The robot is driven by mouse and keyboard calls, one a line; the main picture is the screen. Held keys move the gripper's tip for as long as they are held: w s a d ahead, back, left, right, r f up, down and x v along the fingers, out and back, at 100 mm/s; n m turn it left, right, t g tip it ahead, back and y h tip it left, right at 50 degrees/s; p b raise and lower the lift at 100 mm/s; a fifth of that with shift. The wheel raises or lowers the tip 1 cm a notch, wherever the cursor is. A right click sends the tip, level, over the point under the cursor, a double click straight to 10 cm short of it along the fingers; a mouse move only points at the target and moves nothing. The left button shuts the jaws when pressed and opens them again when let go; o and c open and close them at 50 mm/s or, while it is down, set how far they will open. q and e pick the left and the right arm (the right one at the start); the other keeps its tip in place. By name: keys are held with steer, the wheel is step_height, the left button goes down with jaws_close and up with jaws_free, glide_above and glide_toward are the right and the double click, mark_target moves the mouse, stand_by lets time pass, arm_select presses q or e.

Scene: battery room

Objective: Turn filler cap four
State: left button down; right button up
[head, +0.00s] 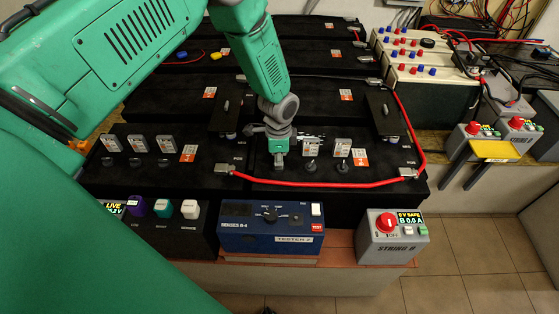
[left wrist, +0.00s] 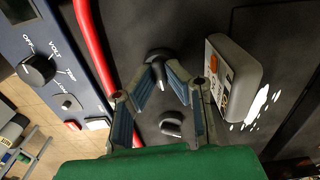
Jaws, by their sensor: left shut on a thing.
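My left gripper (head: 279,163) reaches down onto the front right black battery (head: 215,172), at the leftmost filler cap place in its row. In the left wrist view its blue-padded fingers (left wrist: 162,78) close in on a dark filler cap (left wrist: 158,54), and it is shut on this cap. The gripper hides most of the cap in the head view. Two more filler caps, a middle one (head: 311,166) and a right one (head: 342,166), stand on the same battery. Cap numbers are not readable. My right gripper is not in view.
A red cable (head: 320,185) runs along the battery's front edge. A grey-white block (left wrist: 235,72) stands close beside the fingers, with white patches (left wrist: 262,100) next to it. The blue tester (head: 270,230) and grey String box (head: 391,235) stand in front.

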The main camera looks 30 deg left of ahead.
arm_select(q)
steer(key=shift+w+a+m, duration=0.1)
steer(key=shift+a+m, duration=0.05)
steer(key=shift+m, duration=0.15)
stand_by(0.4)
steer(key=c, duration=1.6)
jaws_free()
step_height(320, 180, up, 12)
steer(key=shift+f, duration=0.1)
